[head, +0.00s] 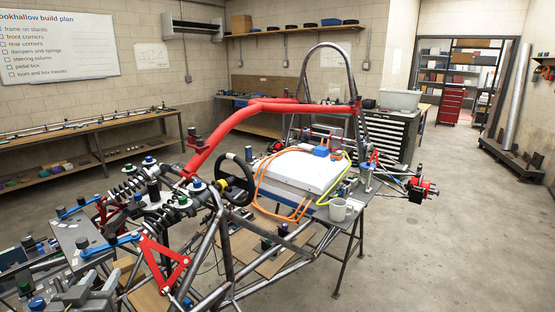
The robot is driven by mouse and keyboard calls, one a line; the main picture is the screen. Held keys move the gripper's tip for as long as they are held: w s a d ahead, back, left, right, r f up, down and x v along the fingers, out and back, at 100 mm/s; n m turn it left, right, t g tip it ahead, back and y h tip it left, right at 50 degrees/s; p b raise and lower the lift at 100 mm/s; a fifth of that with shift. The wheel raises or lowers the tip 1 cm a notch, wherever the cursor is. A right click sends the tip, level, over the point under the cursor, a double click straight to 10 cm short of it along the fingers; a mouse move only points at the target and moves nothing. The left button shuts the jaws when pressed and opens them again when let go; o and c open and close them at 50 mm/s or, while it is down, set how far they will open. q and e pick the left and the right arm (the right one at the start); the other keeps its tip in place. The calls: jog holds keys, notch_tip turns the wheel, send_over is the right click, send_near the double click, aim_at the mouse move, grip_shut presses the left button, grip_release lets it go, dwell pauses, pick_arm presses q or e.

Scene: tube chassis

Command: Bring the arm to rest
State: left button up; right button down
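My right gripper and arm do not show in the head view. The tube chassis (222,250) stands in the middle, with a red padded bar (215,140) and a black steering wheel (233,178).
A white box (302,168) with orange cables and a grey mug (341,210) sit in the chassis area. Red triangular arms (163,265) and blue-handled parts (110,245) crowd the lower left. A workbench (90,135) lines the left wall. Floor (440,240) at right is clear.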

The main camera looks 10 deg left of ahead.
pick_arm(q)
jog(key=s+d+f+m+g+h, duration=0.1)
jog(key=s+d+f+g, duration=0.25)
jog(key=f, duration=0.45)
jog(key=s+d+f+m+g+h, duration=0.1)
jog(key=s+d+f+g+h, duration=0.1)
jog(key=d+f, duration=0.4)
jog(key=s+d+f+m+g+h, duration=0.25)
jog(key=s+d+f+g, duration=0.45)
jog(key=s+d+f, duration=0.45)
jog(key=s+a+f+m+g+b, duration=0.1)
jog(key=s+f+g+b, duration=0.2)
jog(key=f, duration=2.7)
jog(key=s+a+f+b, duration=0.2)
jog(key=s+a+f, duration=0.1)
jog(key=s+f, duration=1.4)
jog(key=shift+s+f, duration=0.35)
jog(key=shift+f, duration=0.3)
